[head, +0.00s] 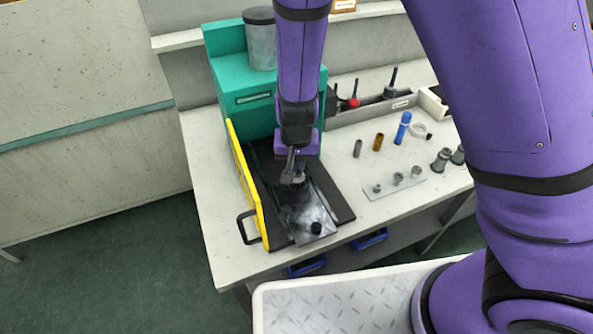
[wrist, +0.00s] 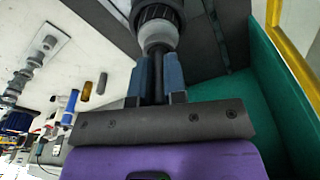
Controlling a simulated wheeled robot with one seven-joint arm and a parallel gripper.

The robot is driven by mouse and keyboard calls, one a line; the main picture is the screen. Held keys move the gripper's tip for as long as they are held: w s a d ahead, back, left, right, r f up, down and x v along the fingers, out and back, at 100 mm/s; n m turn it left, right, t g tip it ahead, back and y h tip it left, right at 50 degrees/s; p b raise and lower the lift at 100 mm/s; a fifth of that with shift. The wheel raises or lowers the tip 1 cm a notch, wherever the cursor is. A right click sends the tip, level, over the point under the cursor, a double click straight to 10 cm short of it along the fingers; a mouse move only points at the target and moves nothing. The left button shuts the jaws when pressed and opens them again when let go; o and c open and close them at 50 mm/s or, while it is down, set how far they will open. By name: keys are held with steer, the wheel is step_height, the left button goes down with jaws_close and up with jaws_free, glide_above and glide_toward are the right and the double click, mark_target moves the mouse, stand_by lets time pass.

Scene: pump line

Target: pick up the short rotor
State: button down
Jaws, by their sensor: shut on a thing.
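My gripper (head: 293,165) points down over the dark fixture on the bench, in front of the green machine. In the wrist view my gripper (wrist: 155,80) has its blue-grey fingers shut on a dark shaft. Above the shaft are a grey collar and a ribbed black end. I take this part to be the short rotor (wrist: 158,36), though its full length does not show. In the head view it is mostly hidden among dark parts under the gripper. I cannot tell whether it still touches the fixture.
The fixture's dark base (head: 338,200) has a yellow guard (head: 246,185) standing along its left. The green machine (head: 245,100) rises behind. To the right are a small plate (head: 409,187) with grey fittings, a brown cylinder (head: 378,142), a blue one (head: 403,127) and a grey tool rack (head: 360,113).

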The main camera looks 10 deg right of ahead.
step_height(320, 180, up, 10)
steer(key=shift+r, duration=0.1)
stand_by(0.4)
